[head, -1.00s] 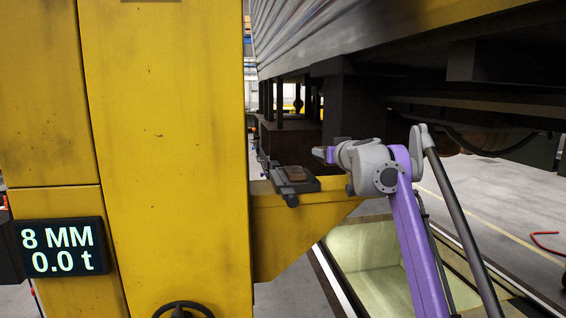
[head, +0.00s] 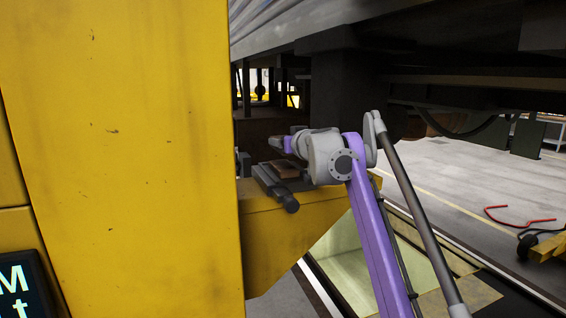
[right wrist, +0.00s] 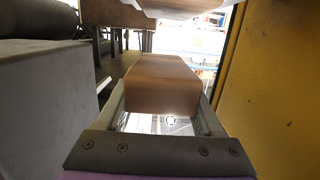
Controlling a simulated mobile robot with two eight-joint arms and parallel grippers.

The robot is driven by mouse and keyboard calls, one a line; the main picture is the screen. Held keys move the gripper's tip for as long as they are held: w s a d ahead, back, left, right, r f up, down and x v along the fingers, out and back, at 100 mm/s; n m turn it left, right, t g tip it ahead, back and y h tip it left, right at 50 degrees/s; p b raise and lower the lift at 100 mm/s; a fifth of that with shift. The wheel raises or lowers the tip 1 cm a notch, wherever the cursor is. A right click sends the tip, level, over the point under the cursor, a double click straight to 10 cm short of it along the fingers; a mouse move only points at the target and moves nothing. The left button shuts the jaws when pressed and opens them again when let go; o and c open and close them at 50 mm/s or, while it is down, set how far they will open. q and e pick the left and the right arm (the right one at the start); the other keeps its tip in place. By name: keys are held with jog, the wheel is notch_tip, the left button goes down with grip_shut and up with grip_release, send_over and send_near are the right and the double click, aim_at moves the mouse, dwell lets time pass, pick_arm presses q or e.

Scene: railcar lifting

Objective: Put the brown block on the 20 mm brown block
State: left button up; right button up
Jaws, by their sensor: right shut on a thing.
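In the right wrist view a brown block (right wrist: 163,86) sits between the two fingers of my right gripper (right wrist: 163,100), which is shut on it. In the head view the right gripper (head: 283,146) is at the yellow bracket, close above another brown block (head: 286,170). That block lies in a dark holder (head: 266,178) on the bracket and is partly hidden by my right wrist. The held block is hard to make out in the head view, and I cannot tell whether the two blocks touch. My left gripper is not in view.
The yellow lifting column (head: 120,130) fills the left side, with its bracket (head: 275,235) jutting right. The dark railcar underside (head: 450,60) hangs over the bracket. A pit (head: 350,262) lies below. A display (head: 18,290) is cut off at lower left.

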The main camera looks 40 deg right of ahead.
aim_at(283, 165)
jog(key=f, duration=0.2)
jog(key=w+f+b, duration=0.1)
jog(key=f, duration=0.1)
jog(key=shift+w+f, duration=0.1)
jog(key=shift+w, duration=0.05)
jog(key=shift+f, duration=0.2)
jog(key=shift+s+r, duration=0.25)
jog(key=shift+s, duration=0.2)
jog(key=shift+w, duration=0.15)
jog(key=o, duration=1.3)
jog(key=shift+w+f, duration=0.2)
jog(key=shift+f, duration=0.05)
jog(key=shift+c, duration=0.2)
jog(key=shift+o, duration=0.9)
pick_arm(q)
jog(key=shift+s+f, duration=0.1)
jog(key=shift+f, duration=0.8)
pick_arm(e)
jog(key=shift+s+r, duration=0.1)
jog(key=shift+s, duration=0.1)
jog(key=shift+w, duration=0.1)
